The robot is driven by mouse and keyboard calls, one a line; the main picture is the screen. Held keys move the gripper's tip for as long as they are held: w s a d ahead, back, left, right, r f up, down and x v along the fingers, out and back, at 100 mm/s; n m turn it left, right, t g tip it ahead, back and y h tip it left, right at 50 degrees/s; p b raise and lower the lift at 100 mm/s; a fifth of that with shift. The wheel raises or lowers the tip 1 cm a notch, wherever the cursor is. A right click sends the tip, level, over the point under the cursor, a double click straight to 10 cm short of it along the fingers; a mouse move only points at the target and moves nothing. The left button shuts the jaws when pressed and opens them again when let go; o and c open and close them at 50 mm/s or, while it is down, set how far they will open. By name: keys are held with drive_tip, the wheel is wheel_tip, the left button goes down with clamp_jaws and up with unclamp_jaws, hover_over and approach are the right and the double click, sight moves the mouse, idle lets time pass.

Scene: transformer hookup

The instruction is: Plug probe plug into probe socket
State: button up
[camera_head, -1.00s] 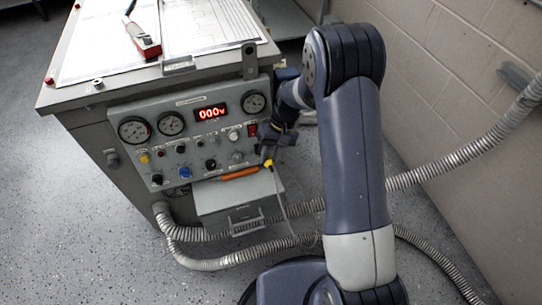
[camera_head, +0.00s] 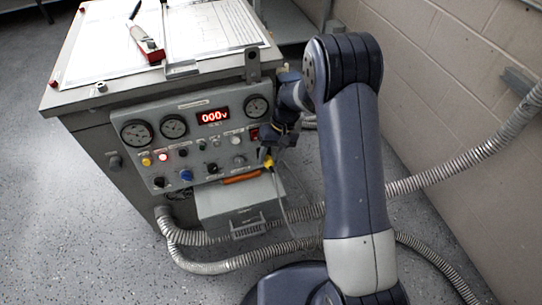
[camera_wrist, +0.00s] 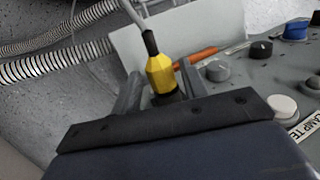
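The probe plug is a yellow, faceted plug (camera_wrist: 161,74) with a dark collar and a grey cable from its back end. In the wrist view it stands between the two fingers of my gripper (camera_wrist: 160,88), which look closed on its sides. Its front end is hidden behind the gripper body. In the head view my gripper (camera_head: 269,146) is near the panel's lower right corner, with the yellow plug (camera_head: 268,161) at its end and the cable hanging down. I cannot make out the probe socket; my gripper and arm cover part of the panel's right side.
The grey control panel (camera_head: 185,150) carries gauges, knobs and a red "000v" display (camera_head: 213,116). A orange-handled tool (camera_head: 241,178) lies by the grey box (camera_head: 220,203) below. Ribbed conduits (camera_head: 225,264) run across the floor and wall. A brick wall (camera_head: 440,80) stands at right.

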drive_tip(key=shift+o, duration=1)
drive_tip(key=s, duration=0.1)
drive_tip(key=s+d, duration=0.1)
drive_tip(key=s, duration=0.2)
drive_tip(key=shift+s+d+r, duration=0.2)
drive_tip(key=shift+s+r, duration=0.15)
drive_tip(key=shift+r, duration=0.05)
drive_tip(key=shift+r, duration=0.1)
drive_tip(key=p+v, duration=0.2)
drive_tip(key=v, duration=0.8)
drive_tip(key=shift+w+r, duration=0.15)
drive_tip(key=shift+r, duration=0.15)
